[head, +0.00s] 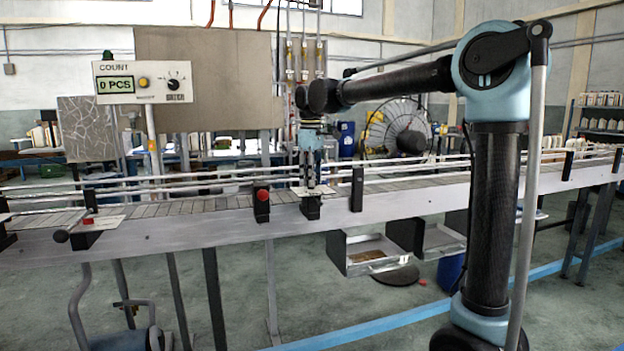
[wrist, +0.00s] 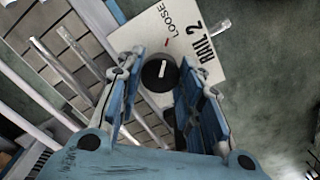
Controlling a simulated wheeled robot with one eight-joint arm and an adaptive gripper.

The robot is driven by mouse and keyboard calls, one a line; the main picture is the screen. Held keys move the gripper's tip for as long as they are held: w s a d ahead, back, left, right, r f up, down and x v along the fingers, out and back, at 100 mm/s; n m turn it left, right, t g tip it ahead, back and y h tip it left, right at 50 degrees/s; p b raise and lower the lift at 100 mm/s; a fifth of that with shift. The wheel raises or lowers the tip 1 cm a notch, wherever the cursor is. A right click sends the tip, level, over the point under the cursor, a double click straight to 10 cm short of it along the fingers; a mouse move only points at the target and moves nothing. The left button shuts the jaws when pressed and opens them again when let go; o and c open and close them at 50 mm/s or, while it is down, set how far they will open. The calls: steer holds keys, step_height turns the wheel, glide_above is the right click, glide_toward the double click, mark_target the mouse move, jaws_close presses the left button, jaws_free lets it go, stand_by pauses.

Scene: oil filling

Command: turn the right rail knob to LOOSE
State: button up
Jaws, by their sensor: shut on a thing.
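The right rail knob (wrist: 153,86) is round and black with a white pointer line. It sits on a white plate (wrist: 207,22) lettered LOOSE and RAIL 2, with a small red tick beside LOOSE. The pointer line runs roughly along the direction of that tick; its exact alignment is hard to judge. My gripper (wrist: 158,76) has its blue fingers on both sides of the knob and is shut on it. In the head view my gripper (head: 311,188) points straight down at the plate on the conveyor's near edge, and the knob is hidden there.
The conveyor (head: 170,232) runs across the view with guide rails along it. A black post with a red button (head: 262,195) stands just left of my gripper, a black bracket (head: 357,190) to its right. A counter panel (head: 142,82) reads 0 PCS. Metal trays (head: 372,252) hang below.

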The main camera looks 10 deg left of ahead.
steer(key=shift+w, duration=0.1)
steer(key=o, duration=1.1)
step_height(320, 180, up, 12)
